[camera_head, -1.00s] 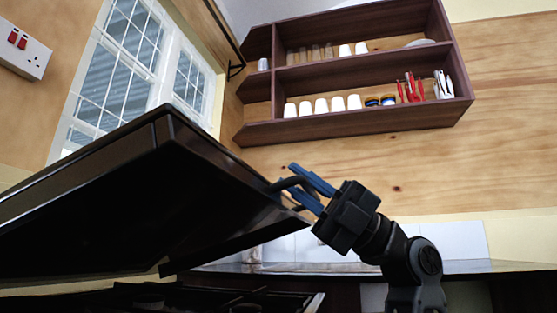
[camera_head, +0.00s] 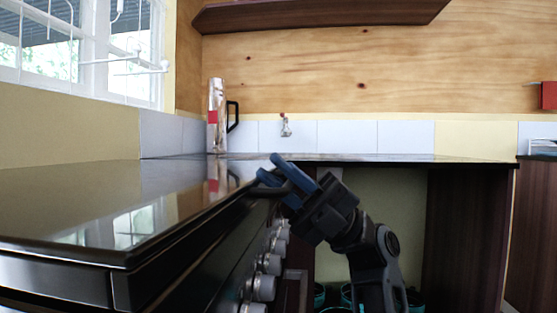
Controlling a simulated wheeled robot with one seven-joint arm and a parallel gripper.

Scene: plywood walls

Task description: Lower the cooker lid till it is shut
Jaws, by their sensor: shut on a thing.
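The cooker lid (camera_head: 130,200) is a dark glossy panel at the left. It lies about level over the cooker, and its top reflects the window and the flask. Whether a thin gap remains under it cannot be told. My gripper (camera_head: 273,178) has blue fingers and is shut on the dark handle (camera_head: 268,191) at the lid's right edge. The cooker's front, with several silver knobs (camera_head: 268,264), shows below the lid. The burners are hidden under the lid.
A silver flask (camera_head: 217,115) with a black handle stands behind the lid. A counter (camera_head: 400,158) runs along the back wall, with open space beneath it holding some teal-rimmed items (camera_head: 345,296). A small tap (camera_head: 286,127) is on the tiles. A shelf (camera_head: 320,14) hangs above.

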